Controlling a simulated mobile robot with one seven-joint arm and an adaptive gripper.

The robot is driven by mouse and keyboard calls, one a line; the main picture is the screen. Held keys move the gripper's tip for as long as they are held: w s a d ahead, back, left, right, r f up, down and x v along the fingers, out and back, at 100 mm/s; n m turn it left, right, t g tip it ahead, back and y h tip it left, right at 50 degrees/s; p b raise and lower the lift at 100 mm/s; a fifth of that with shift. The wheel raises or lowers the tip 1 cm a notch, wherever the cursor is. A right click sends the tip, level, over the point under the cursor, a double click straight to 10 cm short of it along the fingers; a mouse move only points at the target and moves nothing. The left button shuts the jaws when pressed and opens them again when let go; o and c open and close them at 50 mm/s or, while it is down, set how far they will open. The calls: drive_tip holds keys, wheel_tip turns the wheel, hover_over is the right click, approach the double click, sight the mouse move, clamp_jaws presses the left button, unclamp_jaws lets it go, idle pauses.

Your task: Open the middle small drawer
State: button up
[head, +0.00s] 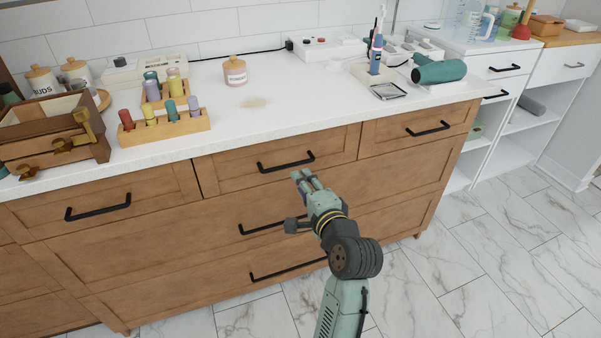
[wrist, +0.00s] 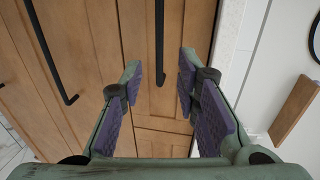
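The middle small drawer (head: 232,172) is in the top row of the wooden cabinet, and it looks closed. Its black bar handle (head: 286,162) also shows upright in the wrist view (wrist: 159,42). My gripper (head: 302,175) is in front of the cabinet, just below the right end of this handle in the head view. In the wrist view my gripper (wrist: 161,72) is open and empty. The handle's near end shows between its two fingers. I cannot tell how much depth lies between them, and no contact is visible.
Closed small drawers flank it, with a left handle (head: 98,206) and a right handle (head: 428,129). Wide drawers lie below; an upper wide-drawer handle (head: 262,228) is near my gripper. The white countertop (head: 300,110) carries a wooden bottle rack (head: 165,128) and a pink jar (head: 235,72).

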sight(289, 166)
drive_tip(key=p+x, duration=0.1)
drive_tip(key=x, duration=1)
drive_tip(key=shift+s, duration=0.1)
drive_tip(key=shift+c, duration=0.3)
clamp_jaws()
